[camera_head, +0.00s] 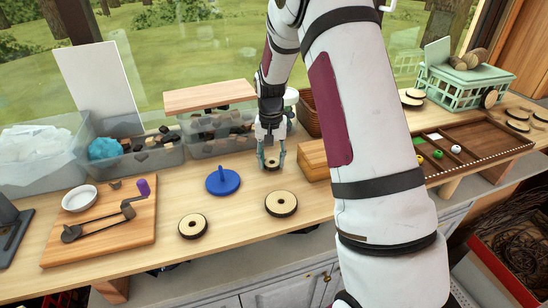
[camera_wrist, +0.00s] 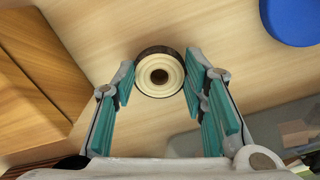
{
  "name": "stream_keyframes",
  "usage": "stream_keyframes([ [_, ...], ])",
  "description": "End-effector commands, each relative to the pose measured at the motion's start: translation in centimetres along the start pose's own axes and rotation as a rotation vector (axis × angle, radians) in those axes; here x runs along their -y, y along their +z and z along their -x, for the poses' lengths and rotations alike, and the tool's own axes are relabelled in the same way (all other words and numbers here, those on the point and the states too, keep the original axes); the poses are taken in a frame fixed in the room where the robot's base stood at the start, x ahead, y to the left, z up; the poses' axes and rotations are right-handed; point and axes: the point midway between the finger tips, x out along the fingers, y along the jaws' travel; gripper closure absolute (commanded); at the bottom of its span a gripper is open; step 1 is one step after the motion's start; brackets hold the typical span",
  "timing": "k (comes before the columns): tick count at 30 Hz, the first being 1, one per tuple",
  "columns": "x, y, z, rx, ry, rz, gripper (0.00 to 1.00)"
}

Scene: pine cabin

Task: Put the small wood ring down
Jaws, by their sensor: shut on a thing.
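The small wood ring (camera_wrist: 159,92) is pale with dark bark on its rim and a dark central hole. In the wrist view it sits between the two teal fingertips of my gripper (camera_wrist: 161,75). In the head view my gripper (camera_head: 271,161) points straight down with the ring (camera_head: 271,166) low between its fingers. My gripper is shut on the ring. The ring is at or just above the tabletop; I cannot tell if it touches. A blue disc with an upright peg (camera_head: 222,182) stands to the left, with no ring on it.
Two larger wood rings (camera_head: 281,204) (camera_head: 192,226) lie nearer the front edge. A wooden block (camera_head: 314,160) is close on the right. Clear bins (camera_head: 220,146) stand behind, and a board with a crank (camera_head: 100,225) is at left. Bare tabletop (camera_head: 240,205) lies in front.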

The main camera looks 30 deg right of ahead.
Motion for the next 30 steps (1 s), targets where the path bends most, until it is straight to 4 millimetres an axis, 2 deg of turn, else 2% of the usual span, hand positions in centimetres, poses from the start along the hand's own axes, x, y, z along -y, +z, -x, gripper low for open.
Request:
stream_keyframes([
  [6,0.0,0.0,-0.5,0.000,0.000,0.000,0.94],
  [7,0.0,0.0,-0.5,0.000,0.000,0.000,0.54],
  [9,0.0,0.0,-0.4,0.000,0.000,0.000,0.40],
  [20,0.0,0.0,-0.1,-0.001,0.000,0.000,0.40],
  [25,0.1,-0.2,1.7,-0.004,-0.001,0.000,0.40],
  [30,0.2,-0.3,5.2,-0.007,-0.002,0.000,0.40],
])
